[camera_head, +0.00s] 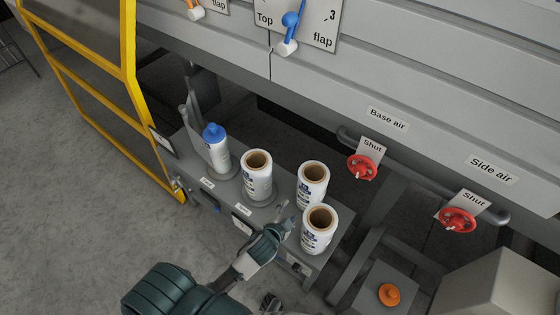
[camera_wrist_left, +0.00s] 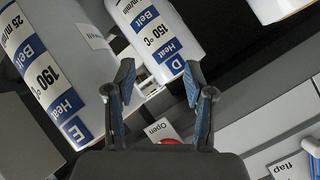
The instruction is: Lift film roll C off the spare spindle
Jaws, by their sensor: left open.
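Several white film rolls stand upright on a grey bench. One (camera_head: 216,152) at the left has a blue top. The others show brown cores: a middle roll (camera_head: 258,180), a back right roll (camera_head: 312,188) and a front right roll (camera_head: 319,235). Their letters are too small to read there, so I cannot tell which is film roll C. My left gripper (camera_head: 284,217) is open and empty, just left of the front right roll. In the left wrist view, its spread fingers (camera_wrist_left: 158,82) point toward roll D (camera_wrist_left: 160,38), with roll E (camera_wrist_left: 58,65) beside it.
The grey bench (camera_head: 226,215) runs below the machine's panels. Red valve handles (camera_head: 362,167) and (camera_head: 458,220) tagged Shut are at the right, with an orange button (camera_head: 389,294) lower down. A yellow-framed guard (camera_head: 131,85) stands at the left.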

